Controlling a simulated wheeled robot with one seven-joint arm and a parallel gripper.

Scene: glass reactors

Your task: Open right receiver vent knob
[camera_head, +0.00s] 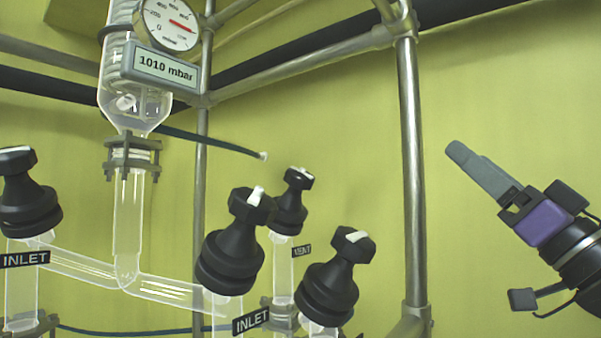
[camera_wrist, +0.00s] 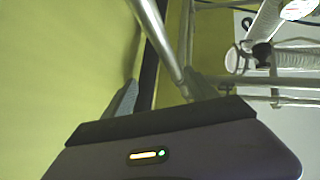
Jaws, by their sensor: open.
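Several black knobs with white pointer marks stand on glass necks in the head view. One is at the lower right (camera_head: 330,285), one stands behind it (camera_head: 290,210), one is front centre (camera_head: 235,255) and one is at the left edge (camera_head: 28,205). The left and centre knobs have INLET labels. A small blurred label (camera_head: 302,250), perhaps VENT, is by the rear knob; I cannot tell for sure which knob is the right receiver vent. My gripper (camera_head: 456,150) is open and empty at the right, apart from all knobs. Its fingers also show in the wrist view (camera_wrist: 160,92).
A metal post (camera_head: 412,180) stands between my gripper and the knobs, with crossbars above. A glass column with a gauge (camera_head: 170,25) and a 1010 mbar display (camera_head: 160,66) is at upper left. A dark hose (camera_head: 215,140) ends above the rear knob.

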